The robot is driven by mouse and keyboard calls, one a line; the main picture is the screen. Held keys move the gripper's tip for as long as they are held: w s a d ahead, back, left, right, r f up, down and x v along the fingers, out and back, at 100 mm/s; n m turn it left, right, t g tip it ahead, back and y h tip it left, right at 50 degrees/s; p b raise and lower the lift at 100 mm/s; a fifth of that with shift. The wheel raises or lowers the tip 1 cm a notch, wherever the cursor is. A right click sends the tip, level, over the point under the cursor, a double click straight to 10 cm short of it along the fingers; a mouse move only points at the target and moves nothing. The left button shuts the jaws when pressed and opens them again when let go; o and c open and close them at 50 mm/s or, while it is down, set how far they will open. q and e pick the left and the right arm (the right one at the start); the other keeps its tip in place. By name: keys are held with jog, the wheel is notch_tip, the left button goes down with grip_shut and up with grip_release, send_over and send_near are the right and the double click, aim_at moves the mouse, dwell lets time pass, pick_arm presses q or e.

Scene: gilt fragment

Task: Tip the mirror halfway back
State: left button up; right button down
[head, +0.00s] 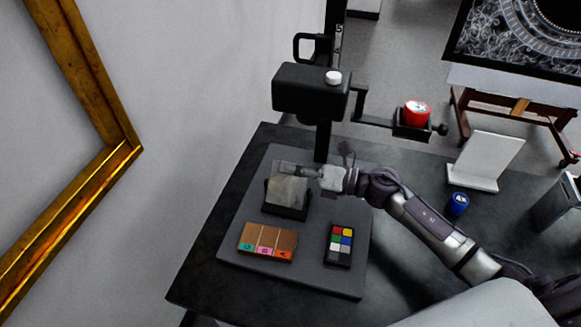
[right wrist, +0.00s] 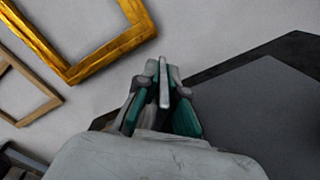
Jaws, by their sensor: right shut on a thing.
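The mirror (head: 287,192) is a small greyish panel in a dark stand on the grey board, in the head view. It leans; its exact angle is hard to judge. My right gripper (head: 305,171) is at the mirror's upper edge, its arm reaching in from the right. In the right wrist view my right gripper (right wrist: 164,88) is shut on the thin, pale edge of the mirror (right wrist: 164,80), seen between the fingers. The gripper hides part of the mirror's top. My left gripper is not in view.
The grey board (head: 235,262) also holds a brown box (head: 267,242) and a colour chart (head: 339,245). A black camera-like device (head: 310,90) stands behind. A red-capped item (head: 417,112), white panel (head: 485,162) and blue cylinder (head: 458,203) are to the right. A gilt frame (head: 122,150) is at left.

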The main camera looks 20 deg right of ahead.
jog(key=c, duration=1.3)
grip_release()
jog(key=v, duration=1.2)
